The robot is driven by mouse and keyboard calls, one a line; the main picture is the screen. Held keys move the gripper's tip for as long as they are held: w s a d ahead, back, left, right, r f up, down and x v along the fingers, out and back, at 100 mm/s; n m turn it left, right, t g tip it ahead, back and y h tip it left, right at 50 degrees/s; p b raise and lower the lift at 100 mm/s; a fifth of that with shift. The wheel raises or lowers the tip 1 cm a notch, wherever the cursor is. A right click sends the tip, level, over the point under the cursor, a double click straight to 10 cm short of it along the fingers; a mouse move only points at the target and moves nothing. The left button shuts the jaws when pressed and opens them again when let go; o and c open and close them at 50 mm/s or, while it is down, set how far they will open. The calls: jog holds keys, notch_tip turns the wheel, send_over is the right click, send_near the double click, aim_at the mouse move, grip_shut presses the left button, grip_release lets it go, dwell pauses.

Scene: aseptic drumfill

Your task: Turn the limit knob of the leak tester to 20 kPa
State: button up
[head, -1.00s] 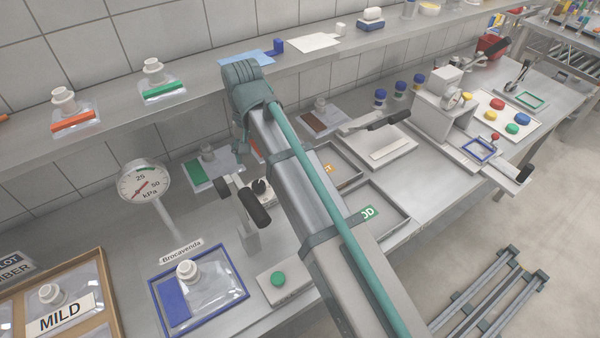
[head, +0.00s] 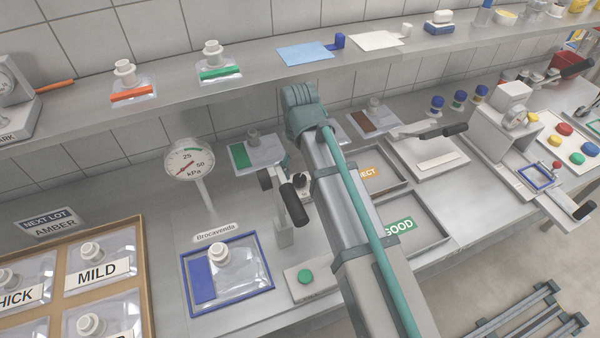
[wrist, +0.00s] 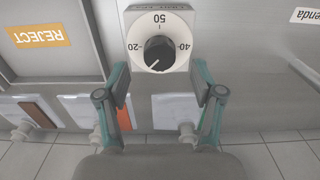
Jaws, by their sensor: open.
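In the head view the knob (head: 300,180) shows as a small dark shape beside my arm. The leak tester's round gauge (head: 188,163) reads in kPa and has a red needle. My gripper (wrist: 160,88) is open and empty, its fingers apart, just below the knob in the wrist view. My arm hides it in the head view.
A black-handled lever (head: 294,204) stands close to the knob. A blue-framed tray (head: 272,287) with a pouch and a green button (head: 305,276) lie in front. REJECT (head: 367,172) and GOOD (head: 398,227) trays sit to the right. A shelf (head: 160,108) runs behind.

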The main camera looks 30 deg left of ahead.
aim_at(300, 178)
jog(key=shift+f+p, duration=0.3)
jog(key=shift+f, duration=1.45)
jog(key=c, duration=1.2)
jog(key=shift+o, duration=0.2)
jog(key=shift+m, duration=0.3)
jog(key=m, duration=0.4)
jog(key=shift+r+p, duration=0.1)
jog(key=shift+p, duration=0.25)
jog(key=m, duration=0.4)
jog(key=shift+m, duration=0.3)
